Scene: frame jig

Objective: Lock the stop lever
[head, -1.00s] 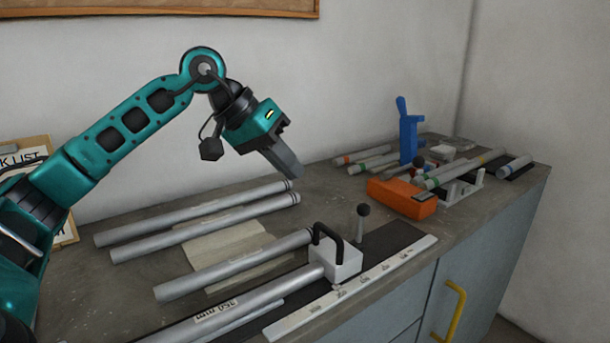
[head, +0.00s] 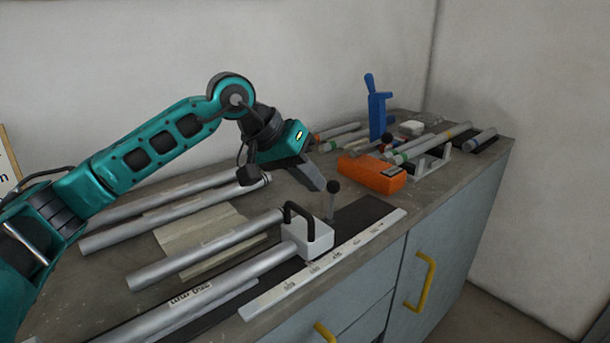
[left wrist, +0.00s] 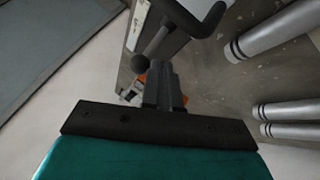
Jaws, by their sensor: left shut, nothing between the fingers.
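My right gripper is not in view.
A white ruler strip (head: 330,262) runs along the bench front. Several grey tubes (head: 200,250) lie at left. An orange tool (head: 372,175), a blue clamp (head: 377,112) and more tubes lie toward the back right. Yellow-handled cabinet doors are below.

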